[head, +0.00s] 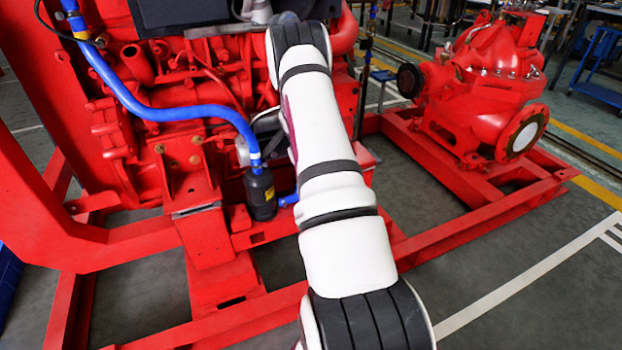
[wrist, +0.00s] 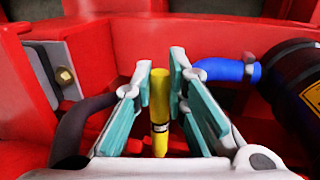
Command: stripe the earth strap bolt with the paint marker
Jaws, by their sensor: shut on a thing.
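In the wrist view my gripper (wrist: 160,72) is shut on the yellow paint marker (wrist: 159,105), which stands upright between the teal finger pads. A dark band with small print circles the marker's lower part. A brass-coloured hex bolt (wrist: 65,76) sits on a grey plate (wrist: 46,62) on the red frame, left of my gripper and apart from the marker. It looks like the earth strap bolt, but I cannot be sure. No paint stripe can be made out on it at this size. In the head view my arm hides the marker, and I cannot make out the bolt.
A blue hose (head: 165,112) runs down to a black cylinder (head: 261,195), also seen right of my gripper (wrist: 298,85). A dark cable (wrist: 75,128) curves close to the left finger. Red engine parts surround the gripper. A red pump (head: 485,85) stands on the frame at right.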

